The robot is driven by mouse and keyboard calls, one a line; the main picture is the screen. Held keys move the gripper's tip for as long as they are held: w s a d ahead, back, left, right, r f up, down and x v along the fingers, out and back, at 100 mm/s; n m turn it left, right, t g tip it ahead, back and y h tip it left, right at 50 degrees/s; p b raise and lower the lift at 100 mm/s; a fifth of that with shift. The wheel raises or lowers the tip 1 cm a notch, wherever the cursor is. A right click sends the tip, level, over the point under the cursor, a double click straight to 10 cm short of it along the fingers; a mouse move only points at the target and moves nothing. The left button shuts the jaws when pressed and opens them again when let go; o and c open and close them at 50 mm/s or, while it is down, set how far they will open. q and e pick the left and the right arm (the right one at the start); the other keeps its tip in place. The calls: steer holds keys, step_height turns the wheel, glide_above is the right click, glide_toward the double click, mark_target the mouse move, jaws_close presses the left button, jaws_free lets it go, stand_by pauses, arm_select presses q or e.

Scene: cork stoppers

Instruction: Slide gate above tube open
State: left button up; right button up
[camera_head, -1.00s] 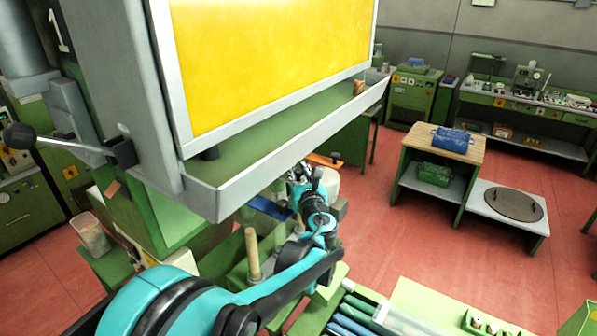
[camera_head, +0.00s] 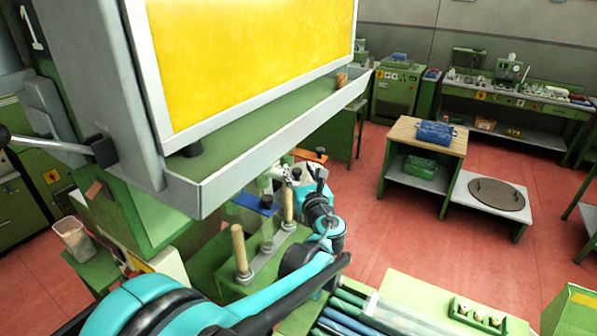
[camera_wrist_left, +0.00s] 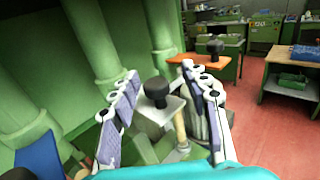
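My left gripper (camera_head: 288,174) is beside the machine, below its grey ledge. In the left wrist view its fingers (camera_wrist_left: 165,105) are spread apart. A grey gate plate (camera_wrist_left: 160,109) with a black knob (camera_wrist_left: 156,90) shows between them; contact cannot be told. A blue gate plate (camera_head: 258,205) lies nearer in the head view; its edge also shows in the wrist view (camera_wrist_left: 38,158). An orange gate plate (camera_head: 309,155) with a black knob lies farther off, also in the wrist view (camera_wrist_left: 200,69). A pale, see-through tube (camera_head: 266,230) stands under the blue plate. My right gripper is out of view.
The machine's yellow panel (camera_head: 250,60) and grey ledge (camera_head: 265,150) overhang the area. Wooden pegs (camera_head: 239,250) stand close by the arm. Green pillars (camera_wrist_left: 95,40) are left in the wrist view. Red floor (camera_head: 400,235) is open to the right.

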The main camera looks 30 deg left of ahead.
arm_select(q)
steer(key=shift+s, duration=0.1)
steer(key=v, duration=1.1)
steer(key=shift+s+d, duration=0.3)
steer(key=s+a+f+n+g+h+b, duration=0.15)
steer(key=s+f+n+b, duration=0.3)
steer(key=f, duration=0.45)
steer(key=s+f+n+g+h+b, duration=0.25)
steer(key=f+n+b, duration=0.3)
steer(key=f, duration=0.35)
steer(key=s+a+f+n+g+h+b, duration=0.1)
steer(key=s+f+n+b, duration=0.4)
steer(key=f, duration=0.5)
steer(key=s+d+f+n+h+b, duration=0.3)
steer(key=f+n+b, duration=0.3)
steer(key=f, duration=0.2)
steer(key=s+d+f+n+g+h+b, duration=0.1)
steer(key=s+d+f+n+h+b, duration=0.2)
steer(key=d+f+n+b, duration=0.3)
step_height(320, 180, down, 2)
steer(key=shift+s+f+n+g+h, duration=0.25)
steer(key=shift+s+n+g+h, duration=0.05)
steer(key=shift+s+n, duration=0.2)
